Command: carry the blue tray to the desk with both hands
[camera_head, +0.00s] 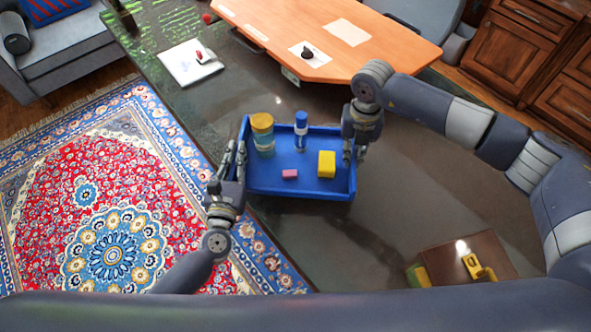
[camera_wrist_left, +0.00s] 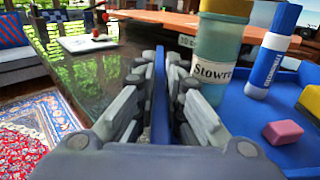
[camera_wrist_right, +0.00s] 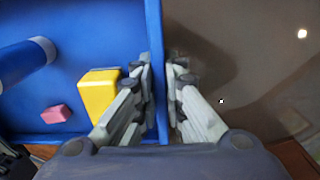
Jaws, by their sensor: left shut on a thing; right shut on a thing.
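The blue tray (camera_head: 308,194) is between my two hands in the head view. It carries a teal jar with a yellow lid (camera_head: 262,134), a blue-and-white bottle (camera_head: 301,130), a yellow block (camera_head: 326,164) and a pink block (camera_head: 290,174). My left gripper (camera_head: 241,152) is shut on the tray's left wall, also seen between its fingers in the left wrist view (camera_wrist_left: 160,85). My right gripper (camera_head: 354,152) is shut on the right wall, seen in the right wrist view (camera_wrist_right: 157,70). The orange-topped desk (camera_head: 290,35) is beyond the tray.
A dark glossy surface (camera_head: 400,200) spreads under and around the tray. A white pad (camera_head: 186,64) lies far left on it. A paper sheet (camera_head: 347,32) and a small dark object (camera_head: 307,52) are on the desk. A patterned rug (camera_head: 100,210) and grey sofa (camera_head: 60,55) are left.

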